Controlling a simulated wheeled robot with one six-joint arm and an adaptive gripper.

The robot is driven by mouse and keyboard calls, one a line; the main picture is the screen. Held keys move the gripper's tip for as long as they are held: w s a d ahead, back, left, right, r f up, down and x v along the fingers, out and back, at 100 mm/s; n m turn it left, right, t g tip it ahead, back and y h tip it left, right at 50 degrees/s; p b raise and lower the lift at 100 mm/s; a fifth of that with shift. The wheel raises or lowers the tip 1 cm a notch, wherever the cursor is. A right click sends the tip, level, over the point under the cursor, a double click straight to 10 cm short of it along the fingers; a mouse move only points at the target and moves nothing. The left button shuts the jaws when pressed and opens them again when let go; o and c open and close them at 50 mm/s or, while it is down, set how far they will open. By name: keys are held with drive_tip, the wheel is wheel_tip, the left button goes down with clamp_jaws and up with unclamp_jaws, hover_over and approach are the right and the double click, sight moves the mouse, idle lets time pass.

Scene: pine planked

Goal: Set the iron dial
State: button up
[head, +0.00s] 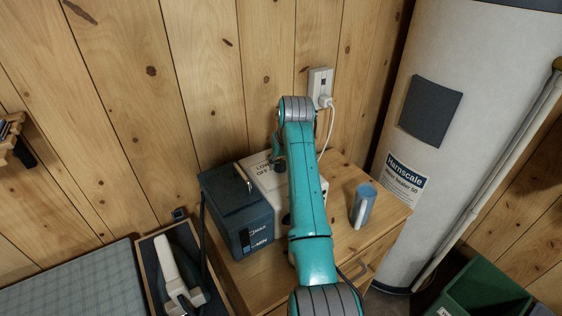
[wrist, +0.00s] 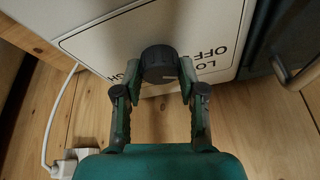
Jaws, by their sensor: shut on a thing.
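The dark grey ribbed dial (wrist: 158,58) sits on the white panel of a box (head: 290,190), with "OFF", part of "LOW" and the end of "HIGH" printed around it in the wrist view. My gripper (wrist: 161,76) has one finger on each side of the dial and is shut on it. The print appears upside down in the wrist view. In the head view my gripper (head: 278,155) is over the white box, and my arm hides part of the box. I cannot tell which mark the dial points to.
A dark blue box (head: 233,205) marked MAX and MIN stands left of the white box. A blue-grey mug (head: 362,205) stands to the right on the wooden cabinet (head: 395,222). A plugged cord (head: 330,125) hangs at the wall socket (head: 320,80). A white-handled tool (head: 175,265) lies in a tray.

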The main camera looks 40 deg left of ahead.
drive_tip(key=m+t+h, duration=0.1)
drive_tip(key=m, duration=0.3)
drive_tip(key=shift+s+a, duration=0.1)
drive_tip(key=m+h, duration=0.1)
drive_tip(key=m, duration=0.3)
drive_tip(key=shift+m+t+h, duration=0.4)
drive_tip(key=m+h, duration=0.1)
drive_tip(key=m, duration=0.3)
drive_tip(key=shift+a+h, duration=0.1)
drive_tip(key=shift+h, duration=0.3)
drive_tip(key=shift+m+h, duration=0.6)
drive_tip(key=shift+m, duration=1.1)
drive_tip(key=o, duration=1.1)
drive_tip(key=shift+o, duration=0.2)
